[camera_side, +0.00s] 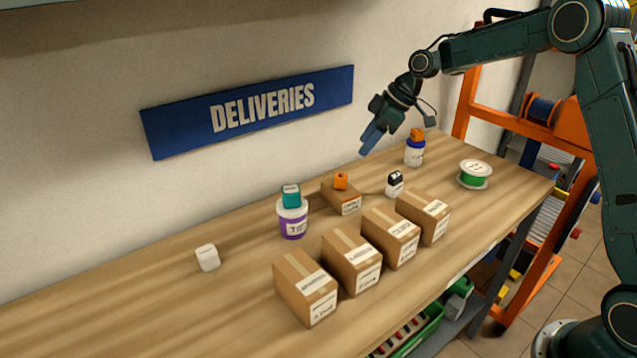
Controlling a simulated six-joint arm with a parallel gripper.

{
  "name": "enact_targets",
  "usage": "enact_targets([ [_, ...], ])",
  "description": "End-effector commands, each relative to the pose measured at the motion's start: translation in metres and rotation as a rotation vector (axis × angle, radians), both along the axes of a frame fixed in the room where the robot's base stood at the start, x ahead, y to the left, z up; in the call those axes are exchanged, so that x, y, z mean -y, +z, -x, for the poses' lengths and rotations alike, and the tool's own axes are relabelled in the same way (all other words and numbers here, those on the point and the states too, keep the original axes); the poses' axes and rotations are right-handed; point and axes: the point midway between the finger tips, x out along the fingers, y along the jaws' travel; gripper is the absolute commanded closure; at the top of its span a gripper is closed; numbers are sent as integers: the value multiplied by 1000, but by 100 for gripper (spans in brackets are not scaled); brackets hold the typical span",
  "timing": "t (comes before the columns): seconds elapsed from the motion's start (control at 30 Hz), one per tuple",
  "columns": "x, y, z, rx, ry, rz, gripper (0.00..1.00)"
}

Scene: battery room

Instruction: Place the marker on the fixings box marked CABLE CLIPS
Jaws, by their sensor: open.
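Several closed cardboard boxes stand in a row on the workbench: a front-left box (295,285), a second (345,258), a third (385,235) and a far-right one (420,215). Each has a white label, too small to read, so I cannot tell which says CABLE CLIPS. No thing is clearly the marker; a small white block (207,258) lies alone at the left, and an orange piece (340,181) is on a smaller brown box (346,205) behind the row. My gripper (371,139) is open and empty, above the bench near the wall.
A purple-and-white tub (292,222) bears a teal piece (291,195). A black-and-white block (394,184), a blue-and-white bottle (414,155) with an orange piece on top, and a green spool (474,175) stand to the right. The workbench (130,290) is clear at the left.

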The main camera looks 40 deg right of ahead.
Motion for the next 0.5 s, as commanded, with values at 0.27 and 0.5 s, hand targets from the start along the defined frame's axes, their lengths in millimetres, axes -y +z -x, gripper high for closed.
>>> enact_targets([
  [0.27,0,0,0,0,0,0,50],
  [0.5,-3,7,4,-1,-10,4,50],
])
